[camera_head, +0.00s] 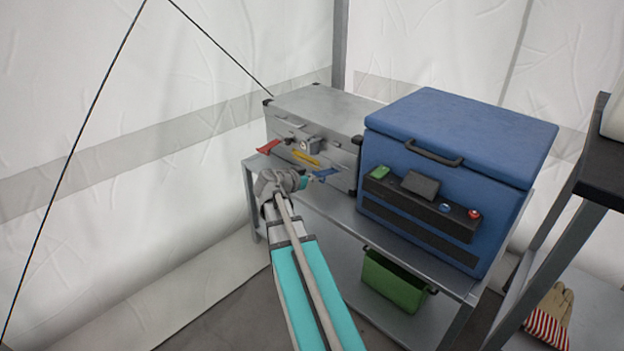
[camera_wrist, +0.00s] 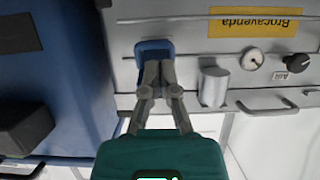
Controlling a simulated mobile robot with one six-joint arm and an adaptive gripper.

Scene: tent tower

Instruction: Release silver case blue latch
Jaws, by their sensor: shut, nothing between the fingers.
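The silver case (camera_head: 325,103) stands on the shelf's top, its front toward me. Its blue latch (camera_head: 325,173) is low on the front at the right; it also shows in the wrist view (camera_wrist: 153,46) as a blue tab. A red latch (camera_head: 268,147) is at the front's left side. My gripper (camera_wrist: 159,68) is shut and empty, with its fingertips right at the blue latch, overlapping its lower part in the wrist view. Whether they touch it I cannot tell. In the head view my wrist partly hides the case's lower front.
A blue cooler box (camera_head: 450,140) with a dark control panel stands close to the case's right. A yellow label (camera_wrist: 255,22), a pale cylinder (camera_wrist: 215,86) and a dial (camera_wrist: 250,61) are on the case front. A green bin (camera_head: 392,283) sits on the lower shelf.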

